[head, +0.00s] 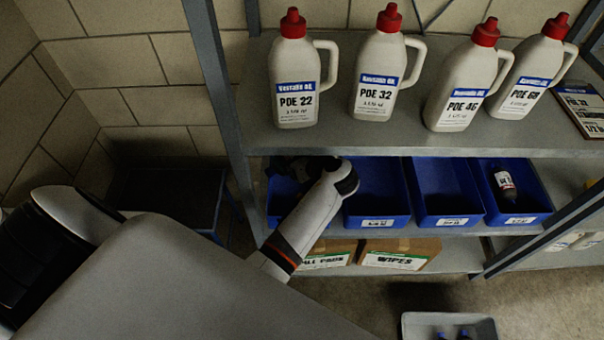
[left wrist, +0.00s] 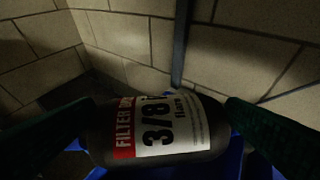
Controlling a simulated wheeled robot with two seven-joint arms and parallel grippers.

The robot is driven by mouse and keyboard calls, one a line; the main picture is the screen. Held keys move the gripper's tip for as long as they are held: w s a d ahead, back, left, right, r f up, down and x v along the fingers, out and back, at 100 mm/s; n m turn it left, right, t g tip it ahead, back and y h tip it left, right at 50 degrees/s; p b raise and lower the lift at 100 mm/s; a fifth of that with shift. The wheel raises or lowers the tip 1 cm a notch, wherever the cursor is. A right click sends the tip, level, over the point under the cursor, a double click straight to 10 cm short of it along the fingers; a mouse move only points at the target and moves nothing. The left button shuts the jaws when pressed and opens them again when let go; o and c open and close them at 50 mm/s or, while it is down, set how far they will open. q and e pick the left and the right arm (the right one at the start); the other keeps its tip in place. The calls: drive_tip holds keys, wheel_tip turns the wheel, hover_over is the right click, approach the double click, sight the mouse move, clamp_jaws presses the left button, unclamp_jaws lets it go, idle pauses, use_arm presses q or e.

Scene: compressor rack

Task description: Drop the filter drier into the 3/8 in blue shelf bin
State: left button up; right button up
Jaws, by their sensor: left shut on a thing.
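The filter drier (left wrist: 165,132) is a dark cylinder with a white and red label reading "FILTER" and "3/8". It lies sideways between the two dark fingers of my left gripper (left wrist: 160,128), which is shut on it. In the head view my left gripper (head: 290,168) is at the leftmost blue bin (head: 281,205), and my wrist hides most of it and the drier. In the left wrist view blue plastic shows under the drier. Several blue bins stand in a row; their front labels are too small to read. My right gripper is not in view.
The second bin (head: 376,190) and third bin (head: 447,187) look empty; the rightmost bin (head: 530,205) holds a dark cylinder (head: 505,182). White oil jugs (head: 297,85) stand on the shelf above (head: 340,140). Cartons (head: 400,252) sit below. A rack post (head: 222,90) stands left of the bins.

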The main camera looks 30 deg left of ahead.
use_arm(q)
drive_tip(key=shift+f+b, duration=1.05)
drive_tip(key=shift+f, duration=0.85)
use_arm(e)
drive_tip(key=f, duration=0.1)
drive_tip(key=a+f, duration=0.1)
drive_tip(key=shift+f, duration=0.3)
use_arm(q)
drive_tip(key=o, duration=0.9)
drive_tip(key=shift+r, duration=0.1)
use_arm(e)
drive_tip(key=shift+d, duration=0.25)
